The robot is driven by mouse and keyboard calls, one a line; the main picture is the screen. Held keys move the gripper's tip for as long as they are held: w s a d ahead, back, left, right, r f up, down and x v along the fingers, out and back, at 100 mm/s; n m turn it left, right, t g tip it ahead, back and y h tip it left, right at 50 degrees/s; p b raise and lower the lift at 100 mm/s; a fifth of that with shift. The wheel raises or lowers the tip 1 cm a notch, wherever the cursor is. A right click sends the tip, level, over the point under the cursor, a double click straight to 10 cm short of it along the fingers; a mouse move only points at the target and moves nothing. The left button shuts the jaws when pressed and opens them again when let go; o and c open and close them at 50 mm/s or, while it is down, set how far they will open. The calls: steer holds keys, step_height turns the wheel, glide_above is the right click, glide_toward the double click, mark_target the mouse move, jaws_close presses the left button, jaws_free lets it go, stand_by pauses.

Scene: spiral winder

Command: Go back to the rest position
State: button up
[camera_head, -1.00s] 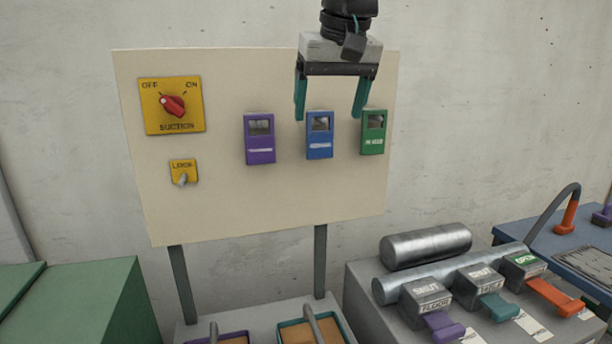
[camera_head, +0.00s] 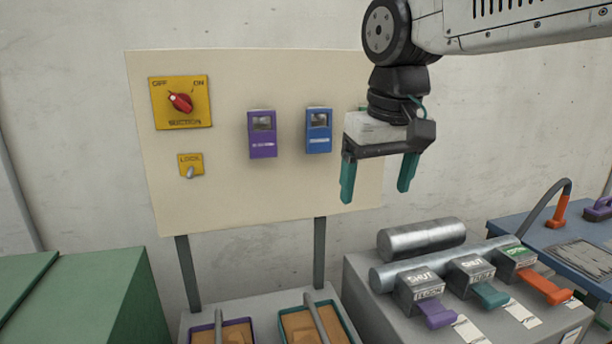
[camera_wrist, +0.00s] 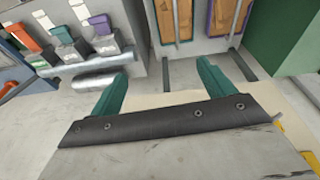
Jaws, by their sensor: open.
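My gripper (camera_head: 378,180) hangs open and empty, its two teal fingers pointing down, in front of the right side of the cream panel (camera_head: 230,205). It hides the green box on that panel in the head view. In the wrist view the open fingers (camera_wrist: 160,88) have nothing between them. The panel carries a red suction knob (camera_head: 181,102) on a yellow plate, a small lock switch (camera_head: 190,172), a purple box (camera_head: 262,135) and a blue box (camera_head: 318,131).
Below right stands a grey unit (camera_head: 375,310) with metal cylinders (camera_head: 421,240) and purple, teal and orange levers. Two trays (camera_head: 222,332) sit below the panel. A green cabinet (camera_head: 100,290) is at left, a blue table (camera_head: 550,240) at right.

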steer(key=s+d+f+m, duration=0.2)
steer(key=s+d+f, duration=0.5)
steer(key=s+d, duration=0.1)
steer(key=s+d+f+m+g, duration=0.1)
steer(key=s+d+f, duration=0.6)
steer(key=s, duration=0.4)
steer(key=shift+d+m, duration=0.4)
steer(key=shift+d, duration=0.05)
stand_by(0.7)
